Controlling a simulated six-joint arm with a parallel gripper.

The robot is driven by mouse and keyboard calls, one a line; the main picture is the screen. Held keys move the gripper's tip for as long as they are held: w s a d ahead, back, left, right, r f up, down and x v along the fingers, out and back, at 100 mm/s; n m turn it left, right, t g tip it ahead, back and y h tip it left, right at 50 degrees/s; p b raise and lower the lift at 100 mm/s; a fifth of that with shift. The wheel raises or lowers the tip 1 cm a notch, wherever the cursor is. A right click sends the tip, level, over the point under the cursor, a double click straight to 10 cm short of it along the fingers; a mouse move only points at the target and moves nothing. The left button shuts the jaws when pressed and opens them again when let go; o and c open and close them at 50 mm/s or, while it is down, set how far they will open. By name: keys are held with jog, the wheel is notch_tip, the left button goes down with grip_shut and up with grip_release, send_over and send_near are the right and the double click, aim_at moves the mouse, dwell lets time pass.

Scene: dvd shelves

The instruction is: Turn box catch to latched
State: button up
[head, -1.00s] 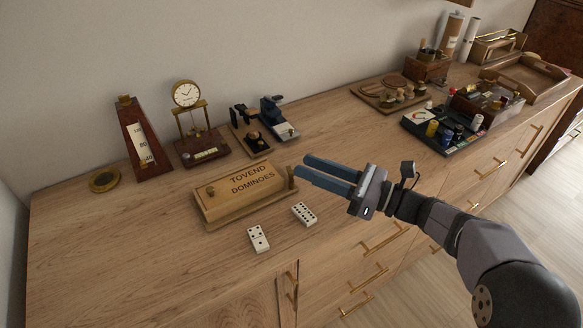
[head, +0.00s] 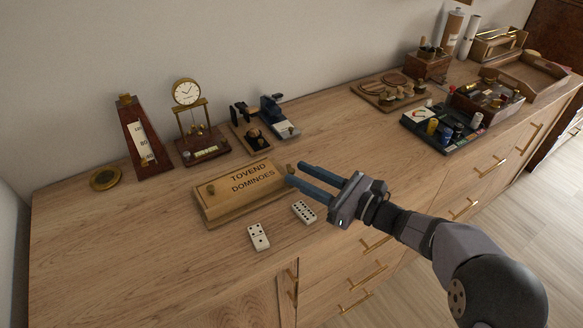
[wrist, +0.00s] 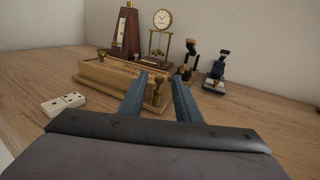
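The wooden domino box (head: 232,194), lettered "TOVEND DOMINOES", lies closed on the cabinet top. Its brass catch (head: 290,168) is at the box's right end, partly hidden by my fingers. In the wrist view the catch (wrist: 157,88) stands upright at the near end of the box (wrist: 112,73). My gripper (head: 296,173) is open, with its two blue fingers reaching to that end from the right. In the wrist view the catch shows between the fingertips (wrist: 158,80). I cannot tell whether either finger touches it, nor clearly which way the catch is turned.
Two dominoes (head: 259,236) (head: 304,212) lie in front of the box. Behind it stand a metronome (head: 142,138), a clock (head: 190,115) and a small dark-blue device (head: 278,117). A black tray (head: 443,130) of small items is farther right. The wood between is clear.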

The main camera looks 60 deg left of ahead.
aim_at(294, 172)
jog(key=shift+x, duration=1.8)
grip_shut()
